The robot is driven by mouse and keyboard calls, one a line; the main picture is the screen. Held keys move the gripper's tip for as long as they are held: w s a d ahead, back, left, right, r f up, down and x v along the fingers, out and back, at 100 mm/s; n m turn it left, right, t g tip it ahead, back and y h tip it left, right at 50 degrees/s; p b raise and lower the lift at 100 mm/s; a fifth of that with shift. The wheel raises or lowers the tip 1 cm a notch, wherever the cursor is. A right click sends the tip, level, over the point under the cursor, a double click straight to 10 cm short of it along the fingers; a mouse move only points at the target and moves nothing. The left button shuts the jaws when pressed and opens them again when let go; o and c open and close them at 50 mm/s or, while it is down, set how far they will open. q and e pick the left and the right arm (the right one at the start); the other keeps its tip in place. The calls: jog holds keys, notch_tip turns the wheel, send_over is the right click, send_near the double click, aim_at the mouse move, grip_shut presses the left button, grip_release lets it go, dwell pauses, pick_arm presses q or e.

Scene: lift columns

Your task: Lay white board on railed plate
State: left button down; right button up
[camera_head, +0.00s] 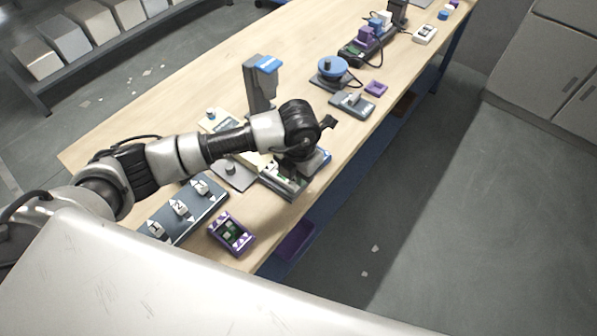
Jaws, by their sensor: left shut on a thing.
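My left gripper (290,162) reaches over the near part of the bench and points down. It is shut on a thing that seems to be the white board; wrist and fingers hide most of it. Directly under the gripper is a dark base with pale edges (284,187), which looks like the railed plate. My right gripper is not in view.
A dark strip with numbered white blocks (181,209) and a purple tray (231,233) with a green board lie nearer me. A grey post with a blue top (262,82) stands behind my arm. A blue round-topped device (332,69) stands farther along the wooden bench (215,85).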

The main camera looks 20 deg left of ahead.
pick_arm(q)
jog(key=c, duration=0.5)
grip_release()
jog(key=shift+f, duration=0.1)
jog(key=shift+r+p, duration=2)
jog(key=shift+r, duration=1.05)
